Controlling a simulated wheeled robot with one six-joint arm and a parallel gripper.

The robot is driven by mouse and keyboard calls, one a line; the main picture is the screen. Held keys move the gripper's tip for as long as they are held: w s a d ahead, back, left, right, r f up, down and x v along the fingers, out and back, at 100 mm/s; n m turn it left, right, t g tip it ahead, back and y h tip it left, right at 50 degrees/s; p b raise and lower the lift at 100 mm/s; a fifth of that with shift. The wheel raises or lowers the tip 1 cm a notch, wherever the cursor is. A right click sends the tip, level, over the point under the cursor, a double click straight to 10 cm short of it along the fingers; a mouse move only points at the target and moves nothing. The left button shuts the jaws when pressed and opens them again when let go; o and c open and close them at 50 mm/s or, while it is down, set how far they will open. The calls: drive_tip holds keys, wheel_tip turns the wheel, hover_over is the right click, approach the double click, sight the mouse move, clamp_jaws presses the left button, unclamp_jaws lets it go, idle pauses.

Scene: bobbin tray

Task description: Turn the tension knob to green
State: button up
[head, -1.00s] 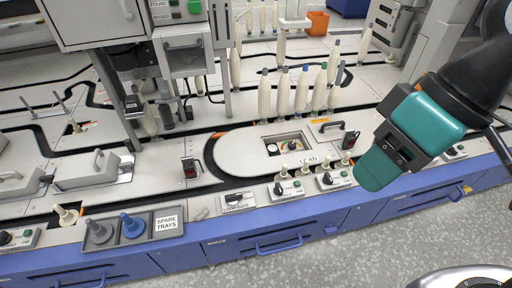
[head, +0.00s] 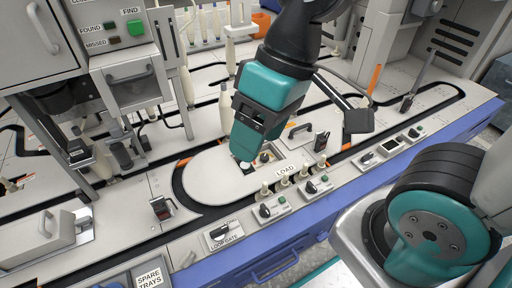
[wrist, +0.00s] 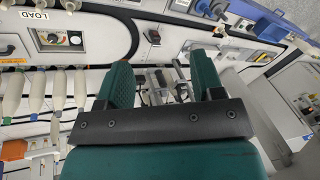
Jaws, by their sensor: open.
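The recessed opening by the LOAD label (head: 286,170) holds a small dark round knob (head: 265,157), partly behind my gripper in the head view. In the wrist view the knob (wrist: 76,40) shows at the upper left with a green mark by it; its exact setting is too small to read. My gripper (head: 243,150) hangs over the oval plate with the opening, apart from the knob as far as I can see. In the wrist view the two teal fingers (wrist: 163,74) are spread with nothing between them.
White bobbins (wrist: 57,95) hang at the left in the wrist view. Small white pegs (head: 284,181) and switch boxes, one labelled LOOP GATE (head: 223,235), line the front edge.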

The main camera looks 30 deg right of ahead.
drive_tip(key=w+d+f+m+h+b, duration=0.1)
drive_tip(key=w+d+f+m+b, duration=0.2)
drive_tip(key=w, duration=0.5)
drive_tip(key=w+d+f+m+h+b, duration=0.1)
drive_tip(key=w+d+f+m, duration=0.2)
drive_tip(key=w+f+m, duration=0.4)
drive_tip(key=m+h+b, duration=0.2)
drive_tip(key=m+b, duration=0.2)
drive_tip(key=m, duration=0.6)
hover_over(264, 156)
wheel_tip(264, 156, down, 15)
wheel_tip(264, 156, down, 15)
drive_tip(key=b, duration=0.8)
drive_tip(key=shift+s+f, duration=0.1)
drive_tip(key=shift+f, duration=0.1)
drive_tip(key=shift+f+b, duration=0.3)
drive_tip(key=shift+f, duration=0.3)
drive_tip(key=shift+c, duration=0.2)
drive_tip(key=shift+r, duration=0.1)
drive_tip(key=c, duration=0.9)
